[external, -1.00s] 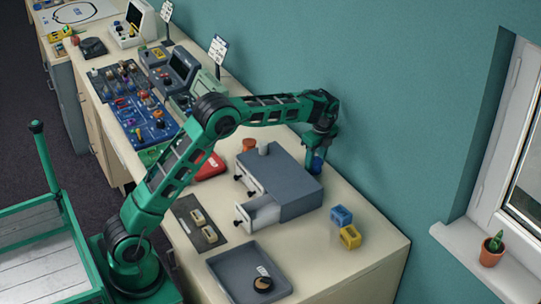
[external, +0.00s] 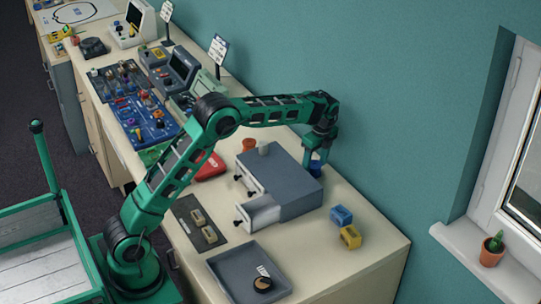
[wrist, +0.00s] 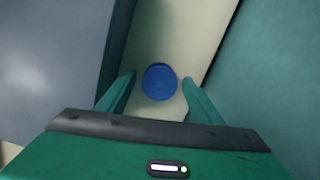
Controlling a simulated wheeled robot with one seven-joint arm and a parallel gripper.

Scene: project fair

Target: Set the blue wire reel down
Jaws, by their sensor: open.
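The blue wire reel (wrist: 159,82) shows in the wrist view as a round blue disc, seen from above, between the two green fingers. It stands on the cream tabletop in the strip between the grey drawer unit and the teal wall. In the external view the reel (external: 316,168) is partly hidden by my fingers and the drawer unit. My gripper (external: 317,161) points down over it with its jaws open. In the wrist view a gap shows between the reel and each finger.
The grey drawer unit (external: 285,180), with a drawer pulled out, stands close to my gripper's left. The teal wall (external: 400,130) is close on the right. A grey tray (external: 232,268) is at the front edge.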

